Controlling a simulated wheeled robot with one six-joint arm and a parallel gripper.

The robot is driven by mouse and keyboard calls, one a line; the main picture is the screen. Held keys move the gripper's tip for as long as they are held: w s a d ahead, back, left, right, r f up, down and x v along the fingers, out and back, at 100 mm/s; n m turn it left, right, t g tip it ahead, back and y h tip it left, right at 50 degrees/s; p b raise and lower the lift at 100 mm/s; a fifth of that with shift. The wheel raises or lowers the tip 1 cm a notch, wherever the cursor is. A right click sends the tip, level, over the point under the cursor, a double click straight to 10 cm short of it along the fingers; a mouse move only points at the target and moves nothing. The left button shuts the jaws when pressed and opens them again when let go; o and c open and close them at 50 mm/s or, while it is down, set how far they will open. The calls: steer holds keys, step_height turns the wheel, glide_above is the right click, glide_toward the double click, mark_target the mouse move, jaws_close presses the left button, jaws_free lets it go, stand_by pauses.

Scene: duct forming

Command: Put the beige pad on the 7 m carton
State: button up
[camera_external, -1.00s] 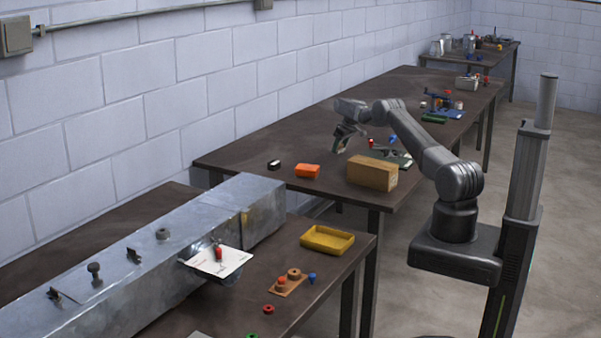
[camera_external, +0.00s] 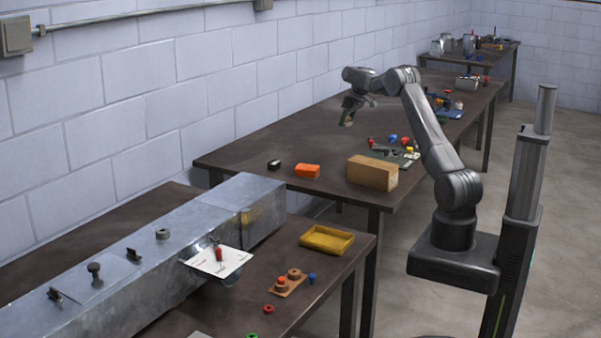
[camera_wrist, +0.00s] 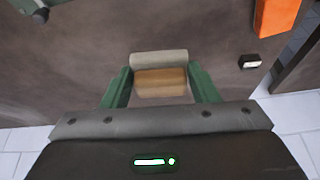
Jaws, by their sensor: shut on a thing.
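My gripper (camera_external: 348,114) is above the long middle table, left of and beyond the carton. In the wrist view its green fingers (camera_wrist: 162,90) are shut on a small block with a beige-grey upper strip and a brown lower face, which I take to be the beige pad (camera_wrist: 158,58). The pad is too small to make out in the outside view. A brown cardboard carton (camera_external: 372,174) stands at the near right edge of the table with its top bare. Its marking is too small to read. The carton does not show in the wrist view.
An orange block (camera_external: 306,171) and a small black-and-white item (camera_external: 273,165) lie left of the carton. A green mat (camera_external: 398,157) with several small coloured parts lies behind it. The nearer table holds a metal duct (camera_external: 180,240) and a yellow tray (camera_external: 327,240).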

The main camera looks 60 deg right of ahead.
steer(key=s+a+r+b, duration=0.2)
steer(key=s+a+r, duration=0.1)
steer(key=s+a, duration=0.5)
steer(key=n+b, duration=0.1)
glide_above(372, 162)
steer(key=s, duration=0.2)
steer(key=f, duration=1)
steer(key=shift+w+p, duration=0.25)
steer(key=shift+p, duration=0.05)
steer(key=shift+f, duration=0.1)
steer(key=shift+f, duration=0.2)
steer(key=o, duration=1)
steer(key=shift+r, duration=0.1)
